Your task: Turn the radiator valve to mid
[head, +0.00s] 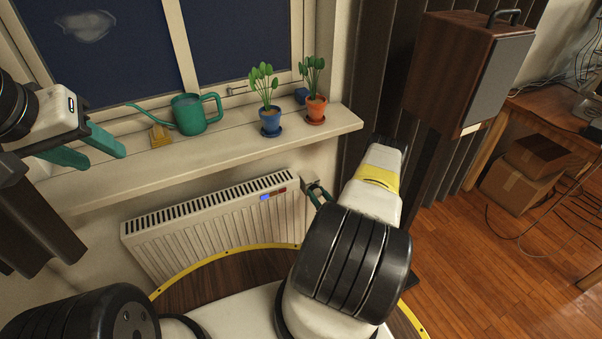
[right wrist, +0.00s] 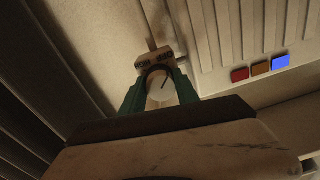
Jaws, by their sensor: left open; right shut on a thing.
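The white radiator (head: 210,222) hangs below the window sill. My right gripper (head: 318,192) is at its right end, where my own arm partly hides the valve in the head view. In the right wrist view, the green fingers of this gripper (right wrist: 161,80) are shut on the round white valve knob (right wrist: 160,91), which has a dark line on its face. A small beige plate with lettering (right wrist: 154,60) sits just behind the knob; I cannot read it surely. My left gripper (head: 93,152) is open and empty above the sill's left part.
Three small patches on the radiator are red (right wrist: 240,74), amber (right wrist: 260,68) and bright blue (right wrist: 281,62). The sill (head: 220,155) carries a green watering can (head: 189,115), a blue-potted plant (head: 270,122) and an orange-potted plant (head: 316,107). A tall speaker (head: 455,75) stands right.

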